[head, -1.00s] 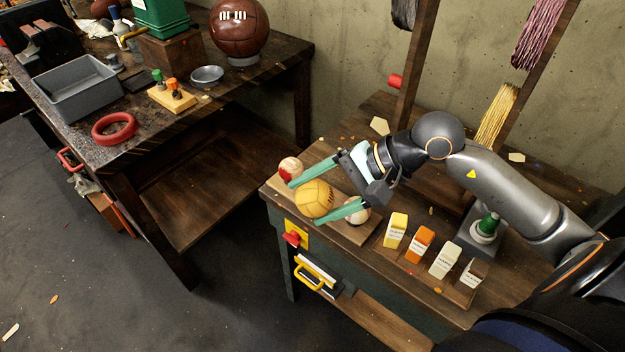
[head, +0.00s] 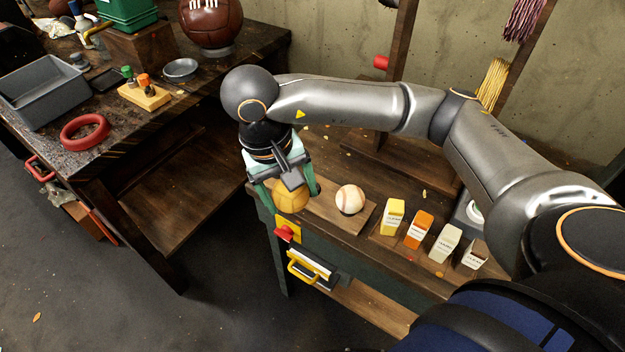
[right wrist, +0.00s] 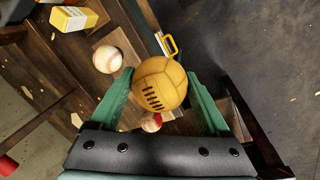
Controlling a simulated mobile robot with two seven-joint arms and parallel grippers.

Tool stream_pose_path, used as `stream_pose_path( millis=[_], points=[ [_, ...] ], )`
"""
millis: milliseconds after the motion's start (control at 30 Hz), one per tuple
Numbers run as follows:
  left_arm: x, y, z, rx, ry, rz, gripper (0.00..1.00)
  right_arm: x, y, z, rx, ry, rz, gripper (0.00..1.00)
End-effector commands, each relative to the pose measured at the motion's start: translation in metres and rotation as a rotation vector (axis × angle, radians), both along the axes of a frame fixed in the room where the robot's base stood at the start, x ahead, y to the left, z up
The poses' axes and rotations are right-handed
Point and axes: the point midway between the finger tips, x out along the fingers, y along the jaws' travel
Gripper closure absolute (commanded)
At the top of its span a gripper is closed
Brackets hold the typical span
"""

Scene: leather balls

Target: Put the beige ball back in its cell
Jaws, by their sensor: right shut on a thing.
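The beige ball (head: 291,197), yellowish with stitched laces, is between the two green fingers of my right gripper (head: 290,204), which is shut on it. In the right wrist view the ball (right wrist: 160,83) sits between the fingertips, laces showing. It is over or on the left part of a wooden board (head: 342,224); I cannot tell whether it touches. A white baseball with red stitching (head: 350,199) rests on the board to its right. A red and white ball (right wrist: 151,122) shows partly behind the beige ball in the right wrist view. My left gripper is not in view.
Several small labelled boxes, such as an orange one (head: 418,229), stand in a wooden holder right of the board. A yellow handle (head: 305,272) and red knob (head: 284,233) are on the bench front. A separate workbench at left holds a grey bin (head: 50,90).

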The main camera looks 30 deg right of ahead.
Motion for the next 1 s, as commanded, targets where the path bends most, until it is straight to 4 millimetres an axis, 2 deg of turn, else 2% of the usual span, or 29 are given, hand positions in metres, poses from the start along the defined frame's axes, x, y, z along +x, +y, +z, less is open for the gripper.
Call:
stream_pose_path(
  millis=[467, 833, 1000],
  points=[
    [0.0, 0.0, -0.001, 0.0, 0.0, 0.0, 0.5, 0.006, -0.009, -0.002, -0.013, -0.001, 0.004, 0.6],
    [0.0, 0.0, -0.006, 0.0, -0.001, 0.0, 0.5, 0.062, -0.073, -0.041, -0.013, 0.001, -0.002, 0.6],
    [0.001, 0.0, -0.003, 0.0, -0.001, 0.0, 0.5, 0.078, -0.09, -0.07, -0.012, 0.001, 0.003, 0.6]
  ],
)
